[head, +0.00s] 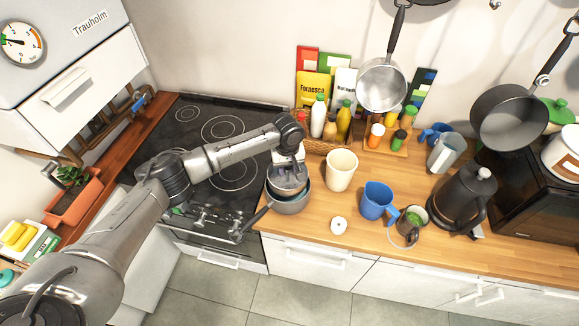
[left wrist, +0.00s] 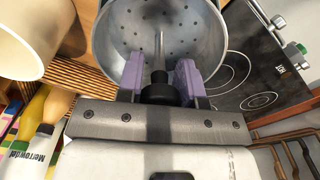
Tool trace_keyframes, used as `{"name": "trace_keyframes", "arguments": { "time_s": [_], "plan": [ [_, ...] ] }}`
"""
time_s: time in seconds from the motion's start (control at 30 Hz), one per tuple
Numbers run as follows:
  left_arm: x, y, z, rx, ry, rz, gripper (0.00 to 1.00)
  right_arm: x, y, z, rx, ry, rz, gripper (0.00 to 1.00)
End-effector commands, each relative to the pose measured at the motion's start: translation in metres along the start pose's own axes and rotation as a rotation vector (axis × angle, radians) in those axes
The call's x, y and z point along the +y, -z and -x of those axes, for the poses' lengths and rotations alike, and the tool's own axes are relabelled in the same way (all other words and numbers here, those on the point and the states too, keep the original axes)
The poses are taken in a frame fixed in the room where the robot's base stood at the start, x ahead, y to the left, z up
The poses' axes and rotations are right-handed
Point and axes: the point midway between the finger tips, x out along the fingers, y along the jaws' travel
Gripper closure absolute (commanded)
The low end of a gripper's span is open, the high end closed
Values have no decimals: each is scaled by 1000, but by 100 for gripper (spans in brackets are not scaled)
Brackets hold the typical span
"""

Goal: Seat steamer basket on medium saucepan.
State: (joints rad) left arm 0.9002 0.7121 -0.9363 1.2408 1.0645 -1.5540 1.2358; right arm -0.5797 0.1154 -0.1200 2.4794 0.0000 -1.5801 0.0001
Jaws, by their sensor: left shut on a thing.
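The steamer basket (head: 288,188), a grey metal bowl with small holes, is in or just above the medium saucepan (head: 292,207). Whether it rests on the rim, I cannot tell. The dark saucepan stands at the left end of the wooden counter, its handle pointing down-left. My left gripper (head: 289,172) is over the basket. In the left wrist view, the purple fingers of this gripper (left wrist: 161,82) are shut on the black knob of the central post, and the perforated inside of the basket (left wrist: 125,35) shows. The saucepan is hidden there. My right gripper is not in view.
A cream canister (head: 341,170) stands close right of the saucepan. A blue jug (head: 376,200), a mug (head: 412,222) and a black kettle (head: 465,198) stand farther right. The black hob (head: 200,150) is at left. Pans (head: 381,85) hang above the counter.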

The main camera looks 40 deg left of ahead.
Motion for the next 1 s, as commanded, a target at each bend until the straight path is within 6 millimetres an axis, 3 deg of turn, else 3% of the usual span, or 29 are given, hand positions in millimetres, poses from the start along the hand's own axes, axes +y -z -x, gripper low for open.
{"name": "trace_keyframes", "arguments": {
  "time_s": [0.67,1.0],
  "plan": [
    [0,-1,3,-1,0,-2,100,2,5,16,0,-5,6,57],
    [0,-1,-24,-1,0,-1,100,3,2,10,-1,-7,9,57]
  ]
}}
